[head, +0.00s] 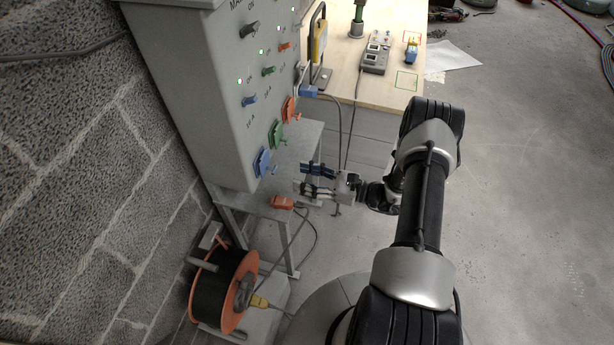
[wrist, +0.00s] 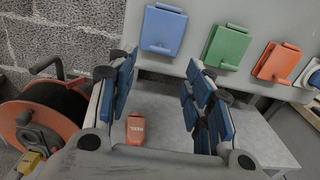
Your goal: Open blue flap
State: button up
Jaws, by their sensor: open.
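The blue flap (head: 263,163) is the lowest socket cover on the front of the grey cabinet in the head view. It appears closed, with a small handle along its edge. In the wrist view the blue flap (wrist: 163,30) is at upper middle, beyond the fingers. My gripper (head: 304,179) is open and empty, to the right of the blue flap and apart from it. In the wrist view my gripper (wrist: 155,85) has its blue-padded fingers spread wide, with the flap beyond the gap between them.
A green flap (wrist: 227,46) and a red flap (wrist: 276,63) sit beside the blue one. An orange plug (wrist: 136,130) lies on the shelf (head: 240,204) below. A cable reel (head: 222,290) stands at lower left. A wooden-topped bench (head: 340,80) stands behind.

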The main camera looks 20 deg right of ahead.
jog(key=v, duration=0.9)
jog(key=s+a+r+n+g+p, duration=0.1)
jog(key=a+r+n+g, duration=0.35)
jog(key=r, duration=0.35)
jog(key=s+a+r+n+g, duration=0.1)
jog(key=a+r+n+g, duration=0.35)
jog(key=r, duration=0.25)
jog(key=s+a+r+n+g+h, duration=0.1)
jog(key=s+a+r+n+h, duration=0.1)
jog(key=s+r+n+h, duration=0.2)
jog(key=s+a+r+n+g+h, duration=0.2)
jog(key=s+r+n+h, duration=0.3)
jog(key=r, duration=0.4)
jog(key=shift+s+a+r+n, duration=0.3)
jog(key=shift+s+a+n, duration=0.55)
jog(key=shift+s, duration=0.35)
jog(key=shift+h, duration=0.3)
